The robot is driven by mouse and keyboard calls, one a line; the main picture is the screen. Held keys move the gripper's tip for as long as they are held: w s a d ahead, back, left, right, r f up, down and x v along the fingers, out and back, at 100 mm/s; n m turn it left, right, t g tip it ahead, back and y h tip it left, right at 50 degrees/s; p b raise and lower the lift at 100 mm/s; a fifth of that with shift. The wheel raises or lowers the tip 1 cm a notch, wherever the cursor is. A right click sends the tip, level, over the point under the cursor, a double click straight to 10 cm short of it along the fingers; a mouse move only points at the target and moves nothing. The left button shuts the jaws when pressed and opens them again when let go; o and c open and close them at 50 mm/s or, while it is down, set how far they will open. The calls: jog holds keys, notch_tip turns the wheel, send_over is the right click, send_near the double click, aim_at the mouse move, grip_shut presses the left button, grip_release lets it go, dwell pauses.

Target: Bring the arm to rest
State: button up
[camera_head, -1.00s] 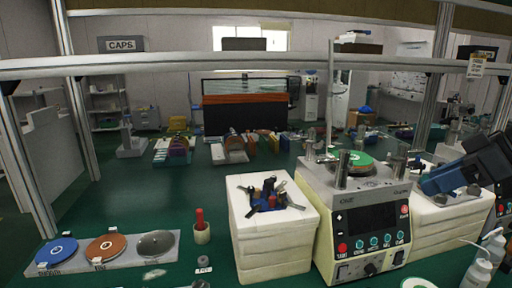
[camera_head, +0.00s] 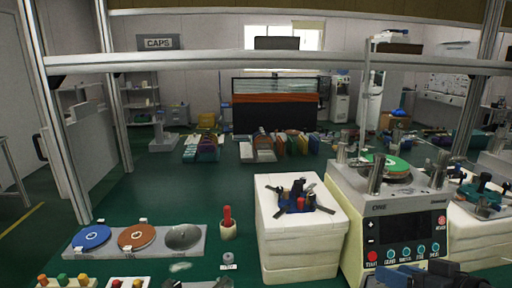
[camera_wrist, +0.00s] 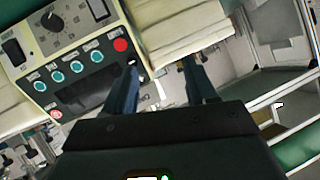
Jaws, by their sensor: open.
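My gripper (camera_wrist: 160,76) shows in the wrist view with its two dark blue fingers apart and nothing between them. Beyond the fingers are the control panel of the lapping machine and pale blocks. In the head view, a dark blue part of my arm (camera_head: 425,276) is low at the right, in front of the lapping machine (camera_head: 405,222). The machine carries a green-topped disc (camera_head: 385,163). I cannot make out the fingertips in the head view.
A white block stack (camera_head: 300,255) with a blue holder of tools stands left of the machine. A metal frame post (camera_head: 62,130) rises at left.

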jog(key=s+a+f+m+h, duration=0.1)
jog(key=s+a+f, duration=0.15)
jog(key=s, duration=0.35)
jog(key=s+a+f+m+t+h, duration=0.1)
jog(key=s+a+f+h, duration=0.1)
jog(key=s+f, duration=0.25)
jog(key=s+a+f+m+h, duration=0.1)
jog(key=s+a+f, duration=0.2)
jog(key=s, duration=0.3)
jog(key=s+r+n+t, duration=0.1)
jog(key=s+r, duration=0.3)
jog(key=s, duration=0.6)
jog(key=s+r+n+t, duration=0.1)
jog(key=s+r, duration=0.3)
jog(key=s, duration=0.6)
jog(key=shift+s+a+r+n, duration=0.2)
jog(key=shift+s+a+n, duration=0.1)
jog(key=shift+n, duration=0.1)
